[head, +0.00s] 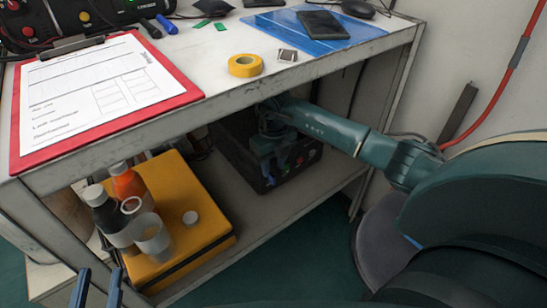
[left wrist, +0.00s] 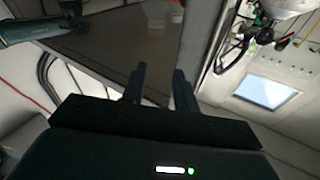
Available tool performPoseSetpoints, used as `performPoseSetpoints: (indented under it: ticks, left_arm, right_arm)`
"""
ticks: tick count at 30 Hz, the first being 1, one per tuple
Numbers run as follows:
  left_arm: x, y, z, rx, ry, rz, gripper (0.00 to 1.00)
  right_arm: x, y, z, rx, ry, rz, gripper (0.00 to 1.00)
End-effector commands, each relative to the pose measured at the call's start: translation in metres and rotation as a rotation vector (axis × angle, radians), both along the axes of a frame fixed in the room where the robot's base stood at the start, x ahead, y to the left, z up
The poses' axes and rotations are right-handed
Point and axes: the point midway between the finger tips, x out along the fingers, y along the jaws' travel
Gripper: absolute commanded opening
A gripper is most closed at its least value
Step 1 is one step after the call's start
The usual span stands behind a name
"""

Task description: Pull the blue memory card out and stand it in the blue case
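I cannot make out a blue memory card or an upright blue case in either view. My right gripper (head: 277,158) is under the tabletop, in front of or against the black box (head: 238,160) on the lower shelf. It is in shadow, and I cannot tell whether its fingers hold anything. The box has small coloured buttons low on its front, and my right gripper hides part of it. My left gripper (head: 98,287) is open and empty at the lower left, in front of the shelf. Its spread fingers also show in the left wrist view (left wrist: 158,88).
On the tabletop are a red clipboard (head: 190,88), yellow tape (head: 245,65), a small square item (head: 287,55) and a blue folder (head: 365,36) under a phone (head: 323,24).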

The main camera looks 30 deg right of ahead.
Motion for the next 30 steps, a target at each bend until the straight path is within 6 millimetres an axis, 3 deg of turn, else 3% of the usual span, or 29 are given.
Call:
performPoseSetpoints:
  ticks: [1,7,18,30]
  left_arm:
    - [0.001,-0.001,-0.003,-0.007,-0.002,-0.003,0.3]
    - [0.001,-0.002,-0.003,-0.037,-0.003,-0.013,0.3]
    - [0.001,-0.003,-0.001,-0.048,-0.001,-0.017,0.3]
    - [0.001,-0.003,-0.001,-0.048,-0.001,-0.017,0.3]
  right_arm:
    - [0.0,0.001,-0.012,0.001,0.002,-0.001,0.35]
    - [0.0,0.0,-0.04,0.001,0.001,-0.001,0.35]
    - [0.0,0.0,-0.047,0.001,-0.001,0.001,0.34]
    - [0.0,0.0,-0.047,0.0,-0.001,0.0,0.01]
